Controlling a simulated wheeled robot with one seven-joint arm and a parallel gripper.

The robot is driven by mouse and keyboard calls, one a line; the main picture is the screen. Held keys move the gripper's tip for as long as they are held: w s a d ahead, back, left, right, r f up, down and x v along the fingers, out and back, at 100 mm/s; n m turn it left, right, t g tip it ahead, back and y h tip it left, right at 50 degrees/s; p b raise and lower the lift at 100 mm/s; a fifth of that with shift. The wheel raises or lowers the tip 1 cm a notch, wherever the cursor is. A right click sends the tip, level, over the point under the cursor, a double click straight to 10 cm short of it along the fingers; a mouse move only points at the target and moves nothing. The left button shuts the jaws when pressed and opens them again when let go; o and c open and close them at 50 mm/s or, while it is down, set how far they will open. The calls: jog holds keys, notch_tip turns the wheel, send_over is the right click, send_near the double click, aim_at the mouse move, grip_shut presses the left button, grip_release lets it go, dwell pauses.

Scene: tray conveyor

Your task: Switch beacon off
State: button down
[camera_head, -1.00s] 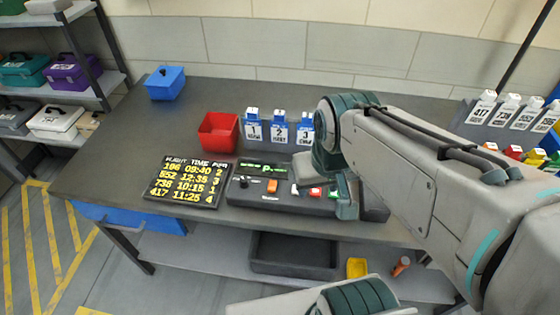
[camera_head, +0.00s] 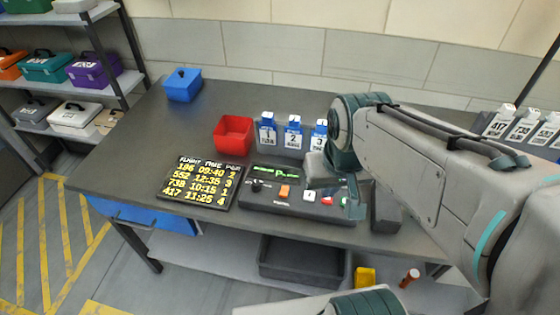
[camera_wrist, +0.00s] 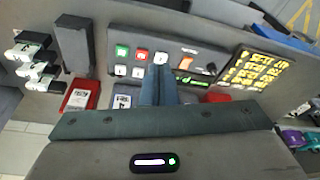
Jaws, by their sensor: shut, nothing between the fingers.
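A dark control panel (camera_head: 290,205) lies on the table with an orange switch (camera_head: 284,191), a black knob (camera_head: 257,186), a lit green display (camera_head: 275,173) and several push buttons. In the wrist view the orange switch (camera_wrist: 186,62) is right of my fingertips, near the knob (camera_wrist: 210,69). Green (camera_wrist: 122,51), red (camera_wrist: 141,55) and white (camera_wrist: 160,58) buttons lie left of and above the tips. My gripper (camera_head: 355,207) is shut and empty over the panel's right part; its fingers also show in the wrist view (camera_wrist: 160,72). No label reading beacon is legible.
A flight board (camera_head: 200,183) lies left of the panel. A red bin (camera_head: 233,134), numbered blue-and-white holders (camera_head: 293,135) and a blue box (camera_head: 183,85) stand behind. A dark block (camera_head: 386,212) is right of the panel. The table's left part is clear.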

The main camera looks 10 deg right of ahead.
jog(key=w+a+m+g+p, duration=0.2)
jog(key=w+p, duration=0.1)
jog(key=w, duration=0.6)
jog(key=m+g+p, duration=0.2)
send_over(285, 192)
jog(key=w, duration=0.2)
notch_tip(285, 192, down, 3)
jog(key=shift+w+d+f+y, duration=0.2)
jog(key=shift+d+y, duration=0.05)
jog(key=shift+y, duration=0.05)
jog(key=shift+f, duration=0.1)
jog(key=f, duration=0.4)
jog(key=s+f+p, duration=0.1)
jog(key=f, duration=0.4)
jog(key=s+f+p, duration=0.1)
jog(key=f, duration=0.3)
jog(key=shift+a+f, duration=0.35)
jog(key=shift+d+f, duration=0.1)
